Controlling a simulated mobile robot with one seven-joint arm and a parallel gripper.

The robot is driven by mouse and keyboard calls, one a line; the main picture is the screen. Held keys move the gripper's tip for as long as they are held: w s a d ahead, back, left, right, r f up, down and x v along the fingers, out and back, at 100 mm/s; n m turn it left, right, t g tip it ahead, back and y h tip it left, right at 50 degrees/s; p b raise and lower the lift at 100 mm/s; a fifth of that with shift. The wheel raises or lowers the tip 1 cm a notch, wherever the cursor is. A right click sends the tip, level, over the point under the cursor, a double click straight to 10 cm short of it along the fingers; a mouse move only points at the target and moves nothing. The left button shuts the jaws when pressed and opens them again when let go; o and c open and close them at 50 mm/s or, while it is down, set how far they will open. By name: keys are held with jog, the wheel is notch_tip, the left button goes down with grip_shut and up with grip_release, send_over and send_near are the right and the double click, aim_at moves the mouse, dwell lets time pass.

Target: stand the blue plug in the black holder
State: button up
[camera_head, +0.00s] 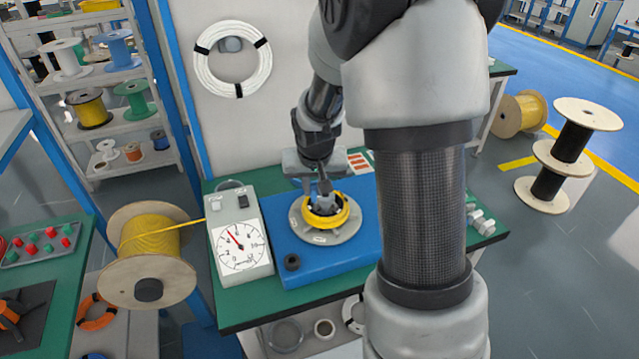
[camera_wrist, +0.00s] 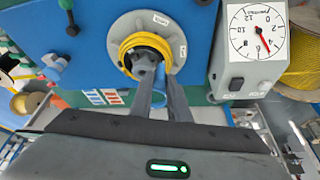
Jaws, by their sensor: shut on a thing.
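My gripper (camera_head: 323,190) points down into the middle of a yellow ring (camera_head: 345,212) on a round grey plate. In the wrist view its fingers (camera_wrist: 155,70) are closed on a small blue-grey piece (camera_wrist: 148,66) inside the ring; I cannot tell for certain that it is the blue plug. A bright blue curved part (camera_head: 309,184) shows beside the fingers, partly hidden. A short black ring-shaped holder (camera_head: 292,262) stands on the blue board's front left corner, apart from my gripper. Its opening looks empty.
The blue board (camera_head: 335,257) lies on a green table (camera_head: 236,315). A grey box with a dial (camera_head: 238,247) stands at its left.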

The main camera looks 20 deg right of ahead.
jog(key=s+a+b, duration=0.5)
jog(key=s+a, duration=0.2)
jog(key=a, duration=0.1)
jog(key=shift+s+a, duration=0.4)
jog(key=shift+f+b, duration=0.15)
jog(key=shift+b, duration=0.15)
dwell(0.3)
jog(key=shift+f+b, duration=5.4)
jog(key=shift+f, duration=0.15)
jog(key=shift+f+b, duration=0.35)
jog(key=shift+b, duration=0.1)
jog(key=o, duration=0.9)
